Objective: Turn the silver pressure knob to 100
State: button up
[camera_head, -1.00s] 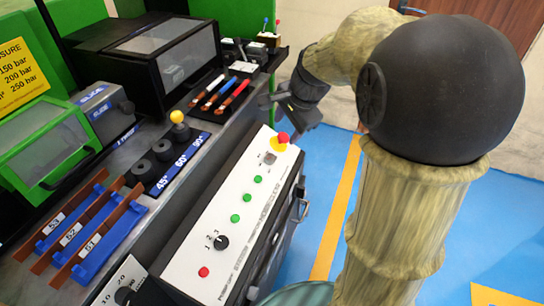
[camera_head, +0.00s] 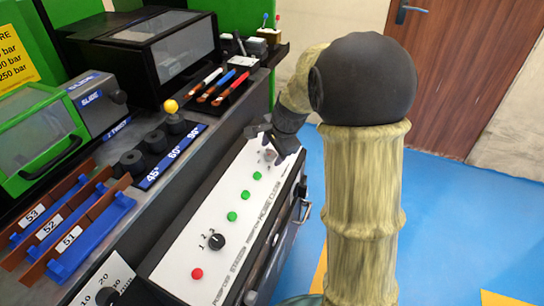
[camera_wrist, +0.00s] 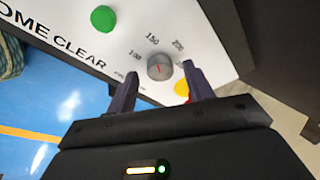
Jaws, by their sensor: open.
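The silver pressure knob (camera_wrist: 160,67) sits on the white control panel, with the printed numbers 100, 150 and 200 around its upper side in the wrist view. Its red mark lies roughly in line with 150; the exact reading is hard to tell. My gripper (camera_wrist: 159,72) is open, with one dark finger on each side of the knob. Gaps show on both sides, so it does not grip the knob. In the head view my gripper (camera_head: 274,140) is over the panel's far end, close to the knob (camera_head: 268,154), which is small and partly hidden there.
The white panel (camera_head: 185,248) also carries several green buttons (camera_head: 245,195), a black selector (camera_head: 216,241) and a red button (camera_head: 197,273). A yellow part (camera_wrist: 182,88) lies close by the right finger. Blue floor (camera_head: 440,230) is open to the right.

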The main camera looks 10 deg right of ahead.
jog(key=shift+w+a+f, duration=0.1)
jog(key=shift+w+f, duration=0.15)
jog(key=shift+f, duration=0.3)
jog(key=c, duration=1)
